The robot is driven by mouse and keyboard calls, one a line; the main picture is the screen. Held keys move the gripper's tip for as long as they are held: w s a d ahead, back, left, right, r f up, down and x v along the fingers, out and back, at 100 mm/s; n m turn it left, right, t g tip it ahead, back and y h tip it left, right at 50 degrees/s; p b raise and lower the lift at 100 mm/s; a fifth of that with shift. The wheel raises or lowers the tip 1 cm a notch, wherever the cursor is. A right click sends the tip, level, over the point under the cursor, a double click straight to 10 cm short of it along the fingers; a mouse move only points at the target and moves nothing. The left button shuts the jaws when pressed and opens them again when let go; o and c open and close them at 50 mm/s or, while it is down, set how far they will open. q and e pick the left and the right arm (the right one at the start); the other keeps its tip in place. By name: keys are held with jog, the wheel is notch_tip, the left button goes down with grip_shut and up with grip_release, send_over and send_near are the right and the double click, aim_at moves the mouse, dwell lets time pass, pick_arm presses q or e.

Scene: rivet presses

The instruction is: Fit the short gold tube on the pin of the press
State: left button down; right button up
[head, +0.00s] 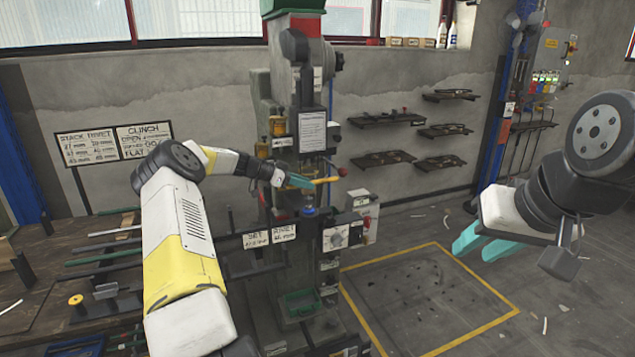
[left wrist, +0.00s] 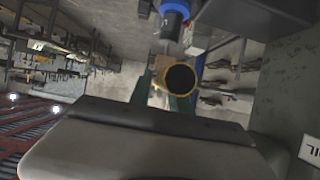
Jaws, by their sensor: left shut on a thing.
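My left gripper (head: 300,181) is at the middle of the press (head: 300,95) and is shut on a gold tube (head: 326,180). The tube lies about level across the teal fingertips in the head view. In the left wrist view the gold tube (left wrist: 178,80) shows its round, dark open end between the fingers (left wrist: 165,100). A blue collar with a grey pin-like tip (left wrist: 172,22) is close to the tube, with a small gap visible. The blue part (head: 309,211) is below the tube in the head view. My right gripper (head: 481,242) is open and empty, away from the press.
A workbench (head: 75,275) with rods and small parts stands at the left. Wall shelves (head: 385,118) hang behind, right of the press. A control box (head: 345,235) projects from the press below the tube. Yellow-marked floor (head: 430,300) lies clear at the right.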

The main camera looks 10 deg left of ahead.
pick_arm(q)
jog(key=shift+f, duration=1.05)
jog(key=c, duration=1.1)
grip_release()
jog(key=v, duration=0.7)
jog(key=shift+s+a+r, duration=0.15)
jog(key=shift+s+a, duration=0.05)
jog(key=shift+a, duration=0.1)
jog(key=shift+a, duration=0.1)
